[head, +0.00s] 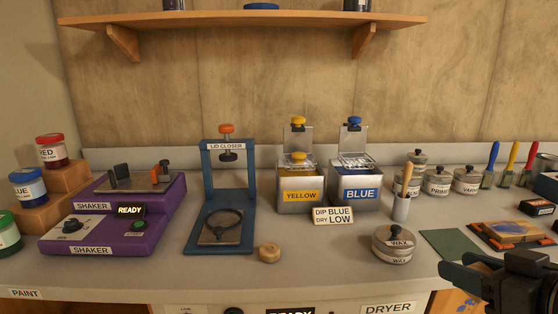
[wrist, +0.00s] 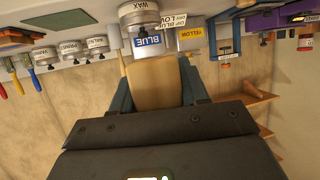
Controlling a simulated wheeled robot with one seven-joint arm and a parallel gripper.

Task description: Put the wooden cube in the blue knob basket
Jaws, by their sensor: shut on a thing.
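In the wrist view, my gripper (wrist: 157,88) is shut on the tan wooden cube (wrist: 153,75), its blue-grey fingers on either side. In the head view, my gripper (head: 458,275) is at the lower right, over the counter's front edge. The cube is not clearly visible there. The blue knob basket (head: 355,158) is a wire basket at the top of the metal tank labelled BLUE (head: 361,194). A blue knob (head: 354,121) stands above it on a raised clear panel. My gripper is well to the right of and nearer than this basket, apart from it.
The YELLOW tank (head: 300,196) stands left of BLUE. The LID CLOSER (head: 228,146) is farther left. A shelf (head: 240,20) hangs above.

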